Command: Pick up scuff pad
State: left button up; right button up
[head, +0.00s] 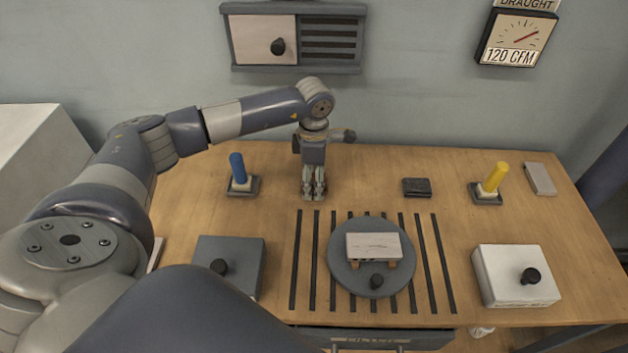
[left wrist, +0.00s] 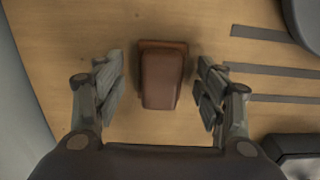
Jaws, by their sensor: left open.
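A reddish-brown block, which looks like the scuff pad (left wrist: 162,78), lies on the wooden table in the left wrist view, between the two fingers. There is a visible gap between it and each finger. My left gripper (head: 314,192) points down at the back middle of the table in the head view, and hides the block there. It is open, with its fingers (left wrist: 160,88) spread on either side of the block in the left wrist view. My right gripper is in neither view.
A dark flat block (head: 416,187) lies to the right of my left gripper. A blue peg (head: 238,168) and a yellow peg (head: 496,178) stand on bases. Dark strips and a round plate (head: 342,273) with a pale block (head: 373,246) lie in front; lidded boxes flank them.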

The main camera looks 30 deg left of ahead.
aim_at(314, 180)
pick_arm(q)
jog(key=c, duration=1.2)
jog(key=shift+o, duration=0.2)
jog(key=shift+r+b, duration=0.35)
jog(key=shift+r, duration=0.5)
jog(key=shift+s+d+r+b, duration=0.15)
jog(key=shift+s+r+b, duration=0.05)
jog(key=shift+r, duration=0.25)
jog(key=shift+s+d+r+b, duration=0.1)
jog(key=shift+s+r+b, duration=0.05)
jog(key=shift+r, duration=0.3)
jog(key=s+d+b, duration=0.1)
jog(key=s+d, duration=0.1)
jog(key=s, duration=0.2)
jog(key=s+d+r, duration=0.1)
jog(key=s+d, duration=0.2)
jog(key=s, duration=0.1)
jog(key=s+d+b, duration=0.1)
jog(key=s+d, duration=0.2)
jog(key=s, duration=0.1)
jog(key=shift+s+d+r+b, duration=0.25)
jog(key=shift+r+b, duration=0.05)
jog(key=shift+b, duration=0.05)
